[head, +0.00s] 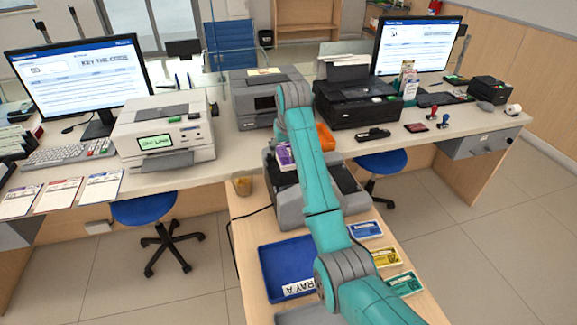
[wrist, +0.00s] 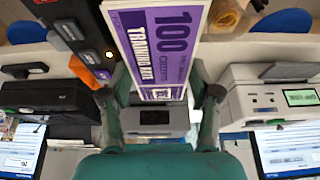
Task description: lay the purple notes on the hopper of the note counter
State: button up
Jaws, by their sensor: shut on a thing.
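The purple notes (wrist: 158,45), a banded bundle marked 100, are gripped between the fingers of my gripper (wrist: 160,95) in the wrist view. In the head view a purple edge of the notes (head: 285,157) shows left of my teal arm, which hides the gripper. The note counter (head: 291,211) is the grey and black machine on the front table, partly behind my arm. In the wrist view its dark buttoned body (wrist: 68,30) lies to the left of the notes. The hopper is not clearly seen, and I cannot tell whether the notes touch it.
An orange object (head: 325,137) is just behind the counter. A grey printer (head: 165,131) and a black printer (head: 356,101) stand on the long counter.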

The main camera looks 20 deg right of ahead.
aim_at(287, 156)
jog(key=shift+f, duration=3.85)
jog(key=o, duration=1.2)
jog(key=shift+f, duration=0.15)
jog(key=v, duration=1.2)
jog(key=shift+s, duration=0.1)
jog(key=shift+s, duration=0.1)
